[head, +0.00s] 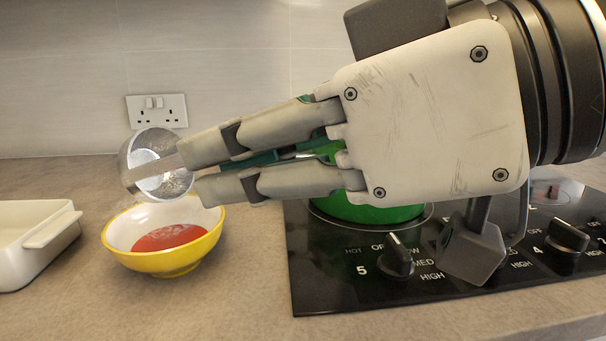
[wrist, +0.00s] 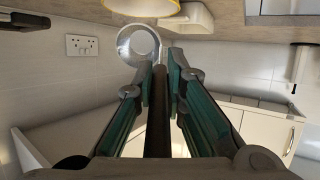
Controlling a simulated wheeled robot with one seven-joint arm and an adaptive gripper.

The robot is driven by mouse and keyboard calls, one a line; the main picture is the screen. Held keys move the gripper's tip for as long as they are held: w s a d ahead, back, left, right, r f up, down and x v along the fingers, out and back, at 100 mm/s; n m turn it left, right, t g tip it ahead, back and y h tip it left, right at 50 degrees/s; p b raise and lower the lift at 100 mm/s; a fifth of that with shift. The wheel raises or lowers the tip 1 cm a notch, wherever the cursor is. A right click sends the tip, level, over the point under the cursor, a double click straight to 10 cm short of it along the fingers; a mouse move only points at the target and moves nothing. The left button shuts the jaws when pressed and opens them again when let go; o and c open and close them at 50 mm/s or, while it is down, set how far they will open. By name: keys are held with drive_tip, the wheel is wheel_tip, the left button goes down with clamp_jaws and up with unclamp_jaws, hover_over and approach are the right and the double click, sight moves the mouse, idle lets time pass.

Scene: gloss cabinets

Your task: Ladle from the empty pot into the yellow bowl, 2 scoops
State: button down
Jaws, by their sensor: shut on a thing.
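My gripper (head: 190,172) is shut on the handle of a metal ladle (head: 160,160). The ladle's shiny round cup is tipped on its side above the back left of the yellow bowl (head: 185,262), apart from it. The bowl is yellow outside and white inside, with red liquid in the bottom. A green pot (head: 372,212) stands on the hob, mostly hidden behind my gripper, so its inside cannot be seen. In the wrist view, the ladle cup (wrist: 124,43) lies beyond my fingertips (wrist: 159,72), near the yellow bowl's rim (wrist: 140,14).
A white rectangular dish (head: 35,250) stands left of the bowl. A black hob (head: 325,280) with knobs is on the right, below my gripper. A wall socket (head: 157,111) is behind the ladle. The counter in front of the bowl is clear.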

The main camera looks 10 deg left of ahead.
drive_tip(key=shift+s+d+f+y+b, duration=0.1)
drive_tip(key=shift+d+f+y+b, duration=0.3)
drive_tip(key=shift+b, duration=1.7)
drive_tip(key=shift+a+p, duration=0.15)
drive_tip(key=shift+p, duration=0.75)
drive_tip(key=p, duration=0.3)
drive_tip(key=shift+a+r, duration=0.2)
drive_tip(key=shift+r, duration=0.2)
drive_tip(key=r+h+p, duration=0.1)
drive_tip(key=p, duration=0.3)
drive_tip(key=shift+a, duration=0.15)
drive_tip(key=shift+w+a+r+h+p, duration=0.1)
drive_tip(key=shift+w+r+h+p, duration=0.15)
drive_tip(key=shift+p, duration=0.85)
drive_tip(key=r+h+p, duration=0.1)
drive_tip(key=p, duration=0.3)
drive_tip(key=a+r+h+p, duration=0.1)
drive_tip(key=p, duration=0.3)
drive_tip(key=shift+g+p, duration=0.4)
drive_tip(key=shift+r+p, duration=0.3)
drive_tip(key=shift+p, duration=0.75)
drive_tip(key=p, duration=0.1)
drive_tip(key=h+p, duration=0.1)
drive_tip(key=p, duration=0.1)
drive_tip(key=shift+a+r, duration=0.2)
drive_tip(key=shift+r, duration=0.15)
drive_tip(key=shift+p, duration=0.3)
